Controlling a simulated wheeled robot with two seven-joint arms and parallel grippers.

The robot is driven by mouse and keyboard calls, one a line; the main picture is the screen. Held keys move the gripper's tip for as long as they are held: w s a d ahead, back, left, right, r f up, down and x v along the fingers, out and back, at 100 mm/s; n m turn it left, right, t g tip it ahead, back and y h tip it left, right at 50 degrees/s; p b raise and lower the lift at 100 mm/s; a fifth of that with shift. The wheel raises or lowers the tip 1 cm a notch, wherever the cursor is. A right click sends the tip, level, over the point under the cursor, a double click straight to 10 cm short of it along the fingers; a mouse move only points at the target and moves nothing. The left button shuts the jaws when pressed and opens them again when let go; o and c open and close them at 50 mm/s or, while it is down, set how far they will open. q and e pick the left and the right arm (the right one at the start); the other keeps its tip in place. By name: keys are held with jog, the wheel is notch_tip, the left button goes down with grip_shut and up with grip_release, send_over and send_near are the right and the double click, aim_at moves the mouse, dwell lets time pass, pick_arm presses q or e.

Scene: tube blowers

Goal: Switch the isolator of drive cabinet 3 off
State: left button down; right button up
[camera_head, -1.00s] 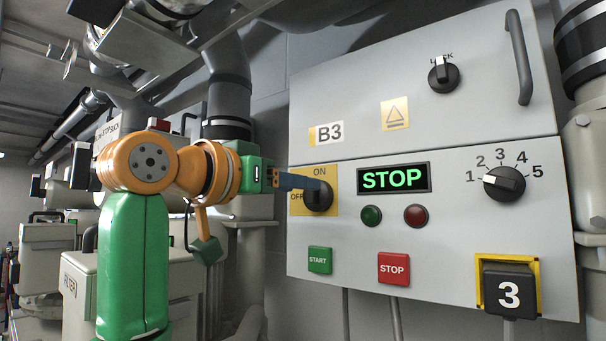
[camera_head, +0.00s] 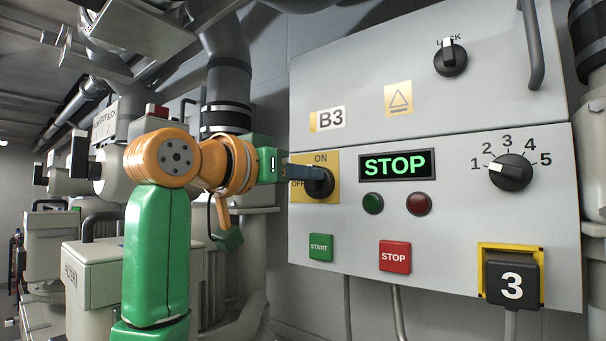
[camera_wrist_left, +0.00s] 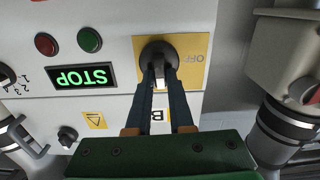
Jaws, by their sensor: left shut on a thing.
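The isolator (camera_head: 320,182) is a black rotary knob on a yellow plate marked ON at the top and OFF at the left. It is on drive cabinet 3 (camera_head: 460,220), a grey cabinet labelled B3. My left gripper (camera_head: 312,176) reaches in from the left, with its dark fingers shut on the isolator handle. The upside-down left wrist view shows the handle (camera_wrist_left: 160,76) between both fingers (camera_wrist_left: 161,80). Its white mark lies on the side away from the plate's centre, apparently toward ON. The fingers hide part of the handle and plate. My right gripper is not in view.
The display (camera_head: 396,165) reads STOP in green. Below it are green and red lamps, a START button (camera_head: 320,247) and a STOP button (camera_head: 395,256). A numbered selector (camera_head: 511,172), a LOCK knob (camera_head: 450,58) and a black plug marked 3 (camera_head: 511,280) are to the right.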

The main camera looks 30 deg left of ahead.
pick_arm(q)
jog(key=shift+a+f+n+b, duration=0.2)
jog(key=shift+n+b, duration=0.15)
jog(key=shift+n, duration=2.55)
jog(key=shift+a+f+n+b, duration=0.15)
jog(key=shift+n+b, duration=0.15)
jog(key=shift+n, duration=2.6)
jog(key=shift+a+f+n+b, duration=0.2)
jog(key=shift+n+b, duration=0.15)
jog(key=shift+n, duration=2.55)
jog(key=c, duration=0.8)
grip_release()
jog(key=shift+w, duration=0.2)
